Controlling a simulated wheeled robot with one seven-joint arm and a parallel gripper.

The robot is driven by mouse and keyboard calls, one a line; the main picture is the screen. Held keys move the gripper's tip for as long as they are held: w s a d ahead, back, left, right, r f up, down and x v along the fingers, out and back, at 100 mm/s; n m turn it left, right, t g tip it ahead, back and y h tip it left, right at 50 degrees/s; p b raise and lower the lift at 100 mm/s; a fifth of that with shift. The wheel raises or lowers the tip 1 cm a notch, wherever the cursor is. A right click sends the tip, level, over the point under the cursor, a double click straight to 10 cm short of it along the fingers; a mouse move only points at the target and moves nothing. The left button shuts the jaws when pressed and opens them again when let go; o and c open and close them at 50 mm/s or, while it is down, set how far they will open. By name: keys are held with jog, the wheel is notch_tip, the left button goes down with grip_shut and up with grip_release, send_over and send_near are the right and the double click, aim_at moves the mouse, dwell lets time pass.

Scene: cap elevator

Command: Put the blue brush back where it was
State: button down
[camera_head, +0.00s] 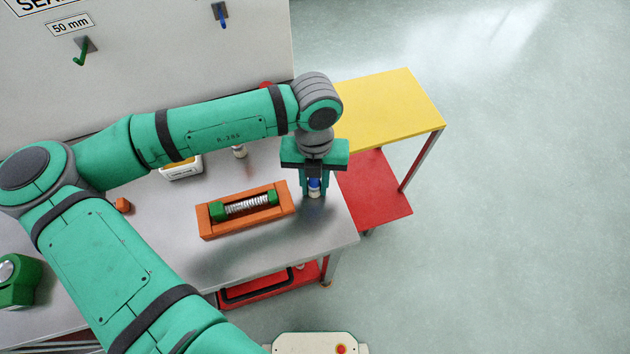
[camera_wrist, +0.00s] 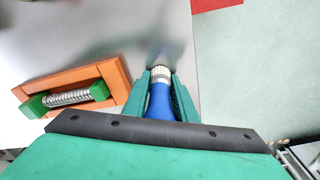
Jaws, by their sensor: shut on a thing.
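My gripper (camera_head: 314,185) is shut on the blue brush (camera_head: 314,183), over the right end of the metal table. In the wrist view, the blue brush (camera_wrist: 160,103) sits between the two green fingers of my gripper (camera_wrist: 160,92), with its pale ribbed end pointing away from the palm. I cannot tell whether that end touches the table. On the white board at the back, a blue item (camera_head: 222,18) hangs on a holder and a green hook-like item (camera_head: 81,52) hangs under a "50 mm" label.
An orange tray (camera_head: 204,220) holding a green-ended spring piece (camera_head: 246,205) lies left of my gripper. A yellow-topped stand (camera_head: 395,105) with a red lower shelf (camera_head: 378,190) is at the right. A white box (camera_head: 183,171) and small orange piece (camera_head: 123,205) lie further left.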

jog(key=shift+s+f, duration=0.15)
jog(key=c, duration=1.4)
grip_release()
jog(key=shift+c, duration=0.2)
jog(key=r, duration=0.8)
jog(key=w+r, duration=0.1)
jog(key=r, duration=0.3)
jog(key=shift+w+r, duration=0.1)
jog(key=shift+r, duration=0.05)
